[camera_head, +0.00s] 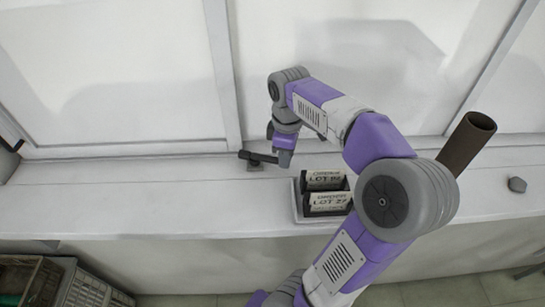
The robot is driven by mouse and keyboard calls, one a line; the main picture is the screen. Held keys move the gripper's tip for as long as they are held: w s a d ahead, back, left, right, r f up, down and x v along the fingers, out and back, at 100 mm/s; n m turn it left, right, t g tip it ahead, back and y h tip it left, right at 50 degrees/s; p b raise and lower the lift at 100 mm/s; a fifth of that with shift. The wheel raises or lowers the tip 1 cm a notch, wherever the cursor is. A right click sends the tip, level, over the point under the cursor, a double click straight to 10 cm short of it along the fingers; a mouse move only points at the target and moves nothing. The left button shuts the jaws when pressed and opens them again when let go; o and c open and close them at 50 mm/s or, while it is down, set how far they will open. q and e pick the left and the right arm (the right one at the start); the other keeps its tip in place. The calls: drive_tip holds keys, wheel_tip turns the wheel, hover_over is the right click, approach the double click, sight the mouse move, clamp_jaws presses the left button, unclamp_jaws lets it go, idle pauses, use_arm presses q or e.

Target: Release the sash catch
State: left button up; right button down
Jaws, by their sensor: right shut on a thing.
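The sash catch (257,158) is a small dark lever on a grey plate. It sits on the white sill at the foot of the window frame, left of centre in the head view. My right gripper (284,156) is at the right end of the lever, shut on it. The fingers hide that end of the lever. The white sash (120,75) stands upright behind the sill. My left gripper is not in view.
A tray (298,205) with dark holders and lot cards stands on the sill, right of the catch. A brown tube (466,143) stands tilted behind my arm. A grey stone-like piece (517,185) lies far right. Crates (85,291) are at lower left. The left sill is clear.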

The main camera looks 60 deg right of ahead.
drive_tip(key=shift+w+d+n, duration=0.1)
drive_tip(key=shift+d+n, duration=0.15)
drive_tip(key=shift+n, duration=0.05)
drive_tip(key=c, duration=1)
unclamp_jaws()
drive_tip(key=shift+c, duration=0.2)
wheel_tip(320, 180, up, 8)
drive_tip(key=shift+f+p, duration=0.2)
drive_tip(key=shift+p, duration=0.1)
